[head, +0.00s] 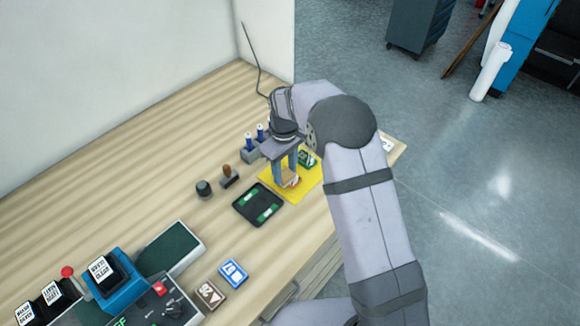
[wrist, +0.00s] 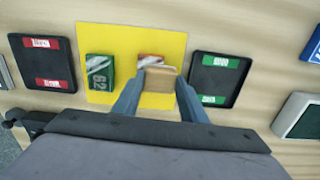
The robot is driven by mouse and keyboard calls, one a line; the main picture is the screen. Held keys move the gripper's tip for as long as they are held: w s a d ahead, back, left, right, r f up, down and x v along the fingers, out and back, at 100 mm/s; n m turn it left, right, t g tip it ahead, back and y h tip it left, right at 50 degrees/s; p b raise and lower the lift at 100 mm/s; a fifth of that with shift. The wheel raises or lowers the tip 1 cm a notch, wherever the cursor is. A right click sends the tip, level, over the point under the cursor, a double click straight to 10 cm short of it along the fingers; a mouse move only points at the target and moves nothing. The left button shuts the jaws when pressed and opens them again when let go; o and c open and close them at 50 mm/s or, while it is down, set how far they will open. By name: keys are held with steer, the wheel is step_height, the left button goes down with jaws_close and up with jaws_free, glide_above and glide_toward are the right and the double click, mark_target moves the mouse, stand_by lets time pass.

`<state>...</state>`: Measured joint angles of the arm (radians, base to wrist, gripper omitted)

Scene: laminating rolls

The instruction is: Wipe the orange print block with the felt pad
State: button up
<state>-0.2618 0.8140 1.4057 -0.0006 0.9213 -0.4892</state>
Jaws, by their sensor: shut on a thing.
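The orange print block (wrist: 151,60) lies on a yellow mat (wrist: 132,34), with whitish marks on its top. In the head view the orange block (head: 294,183) shows just below my fingertips. My gripper (wrist: 158,86) is shut on the tan felt pad (wrist: 160,80). The pad is right at the near side of the orange block and covers part of it in the wrist view. I cannot tell whether the pad touches the block's top. A green print block (wrist: 100,72) with white marks stands to the left on the same mat.
A black tray with green labels (wrist: 219,76) lies right of the mat, and one with red labels (wrist: 43,62) lies left. In the head view, stamps (head: 229,177), blue-topped bottles (head: 249,141) and a dark knob (head: 203,188) stand nearby.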

steer(key=shift+w, duration=0.2)
steer(key=shift+w+d+p, duration=0.65)
steer(key=shift+w+d, duration=0.65)
steer(key=shift+w, duration=0.05)
steer(key=shift+s+a, duration=0.3)
steer(key=shift+a, duration=0.05)
steer(key=shift+s+a, duration=1.05)
steer(key=shift+s, duration=0.1)
step_height(320, 180, up, 3)
steer(key=shift+a+f+p, duration=0.1)
steer(key=shift+f+p, duration=0.1)
steer(key=shift+p, duration=0.4)
steer(key=shift+r+p, duration=2.1)
steer(key=shift+r, duration=0.7)
steer(key=shift+f, duration=0.1)
